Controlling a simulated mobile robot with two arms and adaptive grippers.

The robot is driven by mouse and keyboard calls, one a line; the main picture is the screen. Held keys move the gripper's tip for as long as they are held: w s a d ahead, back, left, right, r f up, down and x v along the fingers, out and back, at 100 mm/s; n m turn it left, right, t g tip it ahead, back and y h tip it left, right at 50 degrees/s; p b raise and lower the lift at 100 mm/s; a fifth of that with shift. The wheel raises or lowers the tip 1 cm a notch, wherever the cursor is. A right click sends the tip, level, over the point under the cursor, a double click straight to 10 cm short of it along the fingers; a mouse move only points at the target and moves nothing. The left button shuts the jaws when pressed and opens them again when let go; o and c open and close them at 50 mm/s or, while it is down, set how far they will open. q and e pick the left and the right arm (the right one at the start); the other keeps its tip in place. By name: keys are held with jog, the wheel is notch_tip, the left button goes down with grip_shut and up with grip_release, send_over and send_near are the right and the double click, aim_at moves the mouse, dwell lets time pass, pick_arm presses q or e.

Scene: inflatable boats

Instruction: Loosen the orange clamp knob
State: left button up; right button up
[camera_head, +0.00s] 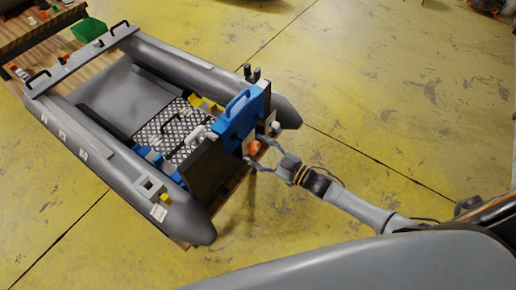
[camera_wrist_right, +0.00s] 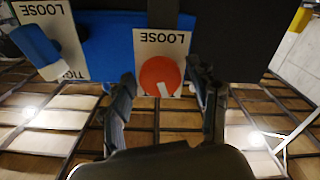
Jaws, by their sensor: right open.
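The orange clamp knob (camera_head: 254,148) is on the outer face of the blue bracket (camera_head: 240,117) at the boat's stern. In the right wrist view the round orange knob (camera_wrist_right: 158,72) has a white mark at its lower edge. It sits on a white label (camera_wrist_right: 143,48) reading LOOSE, upside down in the picture, with the word above the knob. My right gripper (camera_head: 260,150) is open, and it also shows in the right wrist view (camera_wrist_right: 165,95). Its two dark fingers stand on either side of the knob; contact is unclear. My left gripper is not in view.
A second white label with a blue handle (camera_wrist_right: 36,45) lies left of the knob in the wrist view. The grey inflatable boat (camera_head: 130,170) holds a metal grid plate. A wooden table (camera_head: 35,35) and green bin (camera_head: 88,29) stand upper left. Yellow floor lies right of the boat.

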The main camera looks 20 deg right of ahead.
jog(key=shift+c, duration=0.3)
grip_shut()
jog(key=n+b, duration=0.1)
jog(key=n, duration=0.3)
jog(key=shift+f+n, duration=0.15)
jog(key=shift+n, duration=0.25)
jog(key=n+b, duration=0.1)
jog(key=n, duration=0.1)
jog(key=shift+n, duration=0.3)
jog(key=n+b, duration=0.1)
jog(key=n, duration=0.1)
jog(key=shift+n, duration=0.3)
jog(key=n+b, duration=0.1)
jog(key=n, duration=0.2)
jog(key=shift+b, duration=0.3)
jog(key=shift+n, duration=0.8)
